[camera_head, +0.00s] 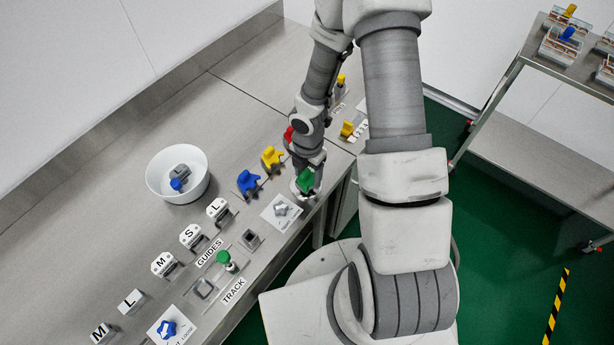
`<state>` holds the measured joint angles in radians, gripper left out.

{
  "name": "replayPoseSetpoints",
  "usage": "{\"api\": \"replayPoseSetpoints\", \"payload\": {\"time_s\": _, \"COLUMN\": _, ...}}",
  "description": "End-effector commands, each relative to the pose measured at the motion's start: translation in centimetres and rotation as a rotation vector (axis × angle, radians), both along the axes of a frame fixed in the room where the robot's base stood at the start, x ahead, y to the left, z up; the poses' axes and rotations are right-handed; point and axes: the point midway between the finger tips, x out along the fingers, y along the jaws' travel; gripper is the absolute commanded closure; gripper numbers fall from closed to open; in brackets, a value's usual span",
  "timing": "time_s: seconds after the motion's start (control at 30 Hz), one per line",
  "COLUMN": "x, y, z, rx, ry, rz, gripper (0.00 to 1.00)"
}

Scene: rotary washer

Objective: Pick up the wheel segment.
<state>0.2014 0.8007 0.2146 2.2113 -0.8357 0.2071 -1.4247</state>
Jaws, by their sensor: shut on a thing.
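My gripper (304,186) is over the right part of the steel bench, near its front edge. It is shut on a green piece (306,179), which looks like a wheel segment. The fingers and part of the green piece are hard to make out at this size. Similar pieces stand on the bench to the left and behind: a blue one (248,181), a yellow one (271,157) and a red one (289,135) partly hidden by my arm.
A white bowl (152,190) holds grey and blue parts. A paper with a grey star shape (281,210) lies left of my gripper. Lettered guide blocks (192,237) and a green-topped part (225,259) stand farther left. A steel cart (530,130) stands at right.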

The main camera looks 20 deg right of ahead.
Motion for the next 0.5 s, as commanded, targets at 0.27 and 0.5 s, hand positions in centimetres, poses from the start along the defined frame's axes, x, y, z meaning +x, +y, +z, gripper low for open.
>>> {"api": "replayPoseSetpoints", "payload": {"time_s": 0.27, "x": 0.0, "y": -0.1, "z": 1.0, "rx": 0.001, "ry": -0.001, "rz": -0.003, "gripper": 1.00}}
{"api": "replayPoseSetpoints", "payload": {"time_s": 0.5, "x": -0.1, "y": -0.4, "z": 4.6, "rx": 0.000, "ry": -0.003, "rz": -0.005, "gripper": 1.00}}
